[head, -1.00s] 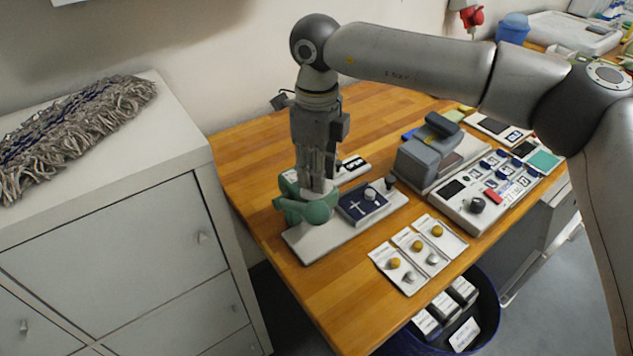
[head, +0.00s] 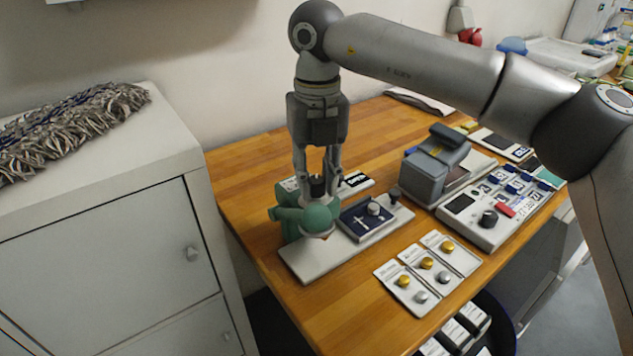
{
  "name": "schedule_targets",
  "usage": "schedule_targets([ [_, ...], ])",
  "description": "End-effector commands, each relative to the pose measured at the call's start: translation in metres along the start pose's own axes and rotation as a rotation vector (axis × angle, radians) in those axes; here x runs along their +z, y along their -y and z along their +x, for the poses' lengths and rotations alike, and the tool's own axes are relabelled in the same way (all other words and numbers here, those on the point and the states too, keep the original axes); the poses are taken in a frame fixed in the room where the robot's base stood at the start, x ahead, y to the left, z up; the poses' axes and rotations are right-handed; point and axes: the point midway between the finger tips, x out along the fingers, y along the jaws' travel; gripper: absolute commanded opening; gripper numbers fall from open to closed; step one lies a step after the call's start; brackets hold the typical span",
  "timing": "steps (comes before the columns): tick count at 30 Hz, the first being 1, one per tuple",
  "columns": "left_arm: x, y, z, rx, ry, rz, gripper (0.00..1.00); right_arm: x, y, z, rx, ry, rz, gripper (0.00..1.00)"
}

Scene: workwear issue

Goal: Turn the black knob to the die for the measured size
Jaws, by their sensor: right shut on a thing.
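The green die press (head: 318,218), with rounded lobes, stands on a pale base plate (head: 310,264) on the wooden bench. The black knob (head: 317,186) is on top of it. My right gripper (head: 318,182) points straight down from above, with its two fingers on either side of the knob, shut on it. The fingers partly hide the knob. I cannot read any size marks on the press. A dark blue panel (head: 358,222) with a pale round knob (head: 373,208) is on the same plate. My left gripper is not in view.
White cards with gold and silver buttons (head: 427,263) lie at the bench's front edge. A control box (head: 474,234) with its own black dial (head: 488,218) and a grey machine (head: 428,177) stand to the right. A white cabinet (head: 150,200) is on the left.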

Motion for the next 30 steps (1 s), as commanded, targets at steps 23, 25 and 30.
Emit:
schedule_targets([
  [23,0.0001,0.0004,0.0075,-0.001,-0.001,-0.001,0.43,0.0010,0.0003,-0.0026,0.001,0.007,0.127,0.03],
  [25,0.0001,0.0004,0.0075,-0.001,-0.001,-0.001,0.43,0.0010,0.0003,-0.0026,0.001,0.007,0.127,0.28],
  [30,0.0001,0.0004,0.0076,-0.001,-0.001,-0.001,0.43,0.0007,0.0002,-0.0018,0.001,0.005,0.126,0.49],
])
